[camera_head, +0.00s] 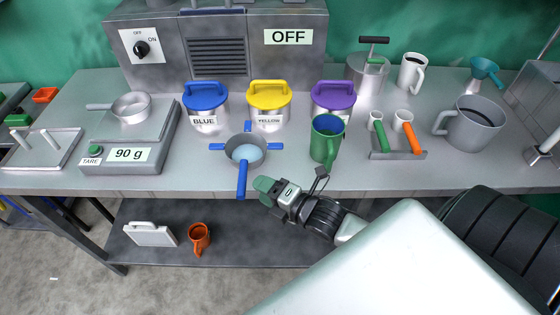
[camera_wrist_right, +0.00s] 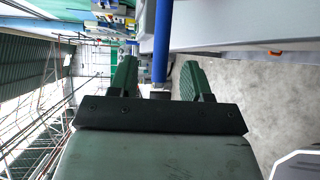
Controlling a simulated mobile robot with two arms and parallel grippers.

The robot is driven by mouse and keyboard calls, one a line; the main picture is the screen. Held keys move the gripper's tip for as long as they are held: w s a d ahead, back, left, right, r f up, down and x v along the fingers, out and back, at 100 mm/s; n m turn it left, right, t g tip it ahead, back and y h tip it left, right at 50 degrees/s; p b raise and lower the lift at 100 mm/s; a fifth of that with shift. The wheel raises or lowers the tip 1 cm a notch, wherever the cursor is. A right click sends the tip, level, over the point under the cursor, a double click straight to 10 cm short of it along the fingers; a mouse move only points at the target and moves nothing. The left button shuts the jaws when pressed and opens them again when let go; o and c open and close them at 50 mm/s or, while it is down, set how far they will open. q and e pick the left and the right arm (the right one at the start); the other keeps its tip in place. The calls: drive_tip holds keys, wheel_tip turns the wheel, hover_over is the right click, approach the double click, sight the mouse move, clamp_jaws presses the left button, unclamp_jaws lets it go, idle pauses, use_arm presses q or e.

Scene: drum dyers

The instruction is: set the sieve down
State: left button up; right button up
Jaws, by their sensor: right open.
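The sieve (camera_head: 246,150) has a dark round rim, a pale bowl and blue lugs. It sits at the worktop's front, level as far as I can tell. Its blue handle (camera_head: 242,180) points past the front edge; what lies directly under the bowl is hidden. My right gripper (camera_head: 263,189) is open, just right of the handle's end in the head view. In the wrist view, the blue handle (camera_wrist_right: 163,40) shows ahead, lined up between the spread green fingers (camera_wrist_right: 157,76), with gaps on both sides. My left gripper is not in view.
Blue, yellow and purple lidded tins (camera_head: 206,105) stand behind the sieve. A green mug (camera_head: 326,140) stands close on its right. A scale (camera_head: 118,155) reading 90 g, with a pan (camera_head: 130,107) on it, is at left. An orange mug (camera_head: 199,238) is on the lower shelf.

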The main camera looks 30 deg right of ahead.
drive_tip(key=shift+v, duration=2.45)
drive_tip(key=s+d+f+m+g+h, duration=0.2)
drive_tip(key=f+m, duration=0.2)
drive_tip(key=f, duration=0.6)
drive_tip(key=s+d+f+m+g+h, duration=0.1)
drive_tip(key=s+d+f+m+g, duration=0.2)
drive_tip(key=f, duration=0.6)
drive_tip(key=s+d+f+m+g+h, duration=0.15)
drive_tip(key=f+m, duration=0.35)
drive_tip(key=f, duration=0.5)
drive_tip(key=s+a+f+m+g, duration=0.3)
drive_tip(key=s+f, duration=0.5)
drive_tip(key=s, duration=0.3)
drive_tip(key=s+a+f+m+g+h, duration=0.1)
drive_tip(key=s+a+f+m+g, duration=0.2)
drive_tip(key=s+f+m, duration=0.3)
drive_tip(key=s+f+g, duration=0.1)
drive_tip(key=s+f, duration=0.2)
drive_tip(key=s, duration=0.3)
drive_tip(key=shift+s+a+g, duration=0.2)
drive_tip(key=shift+s+g, duration=0.15)
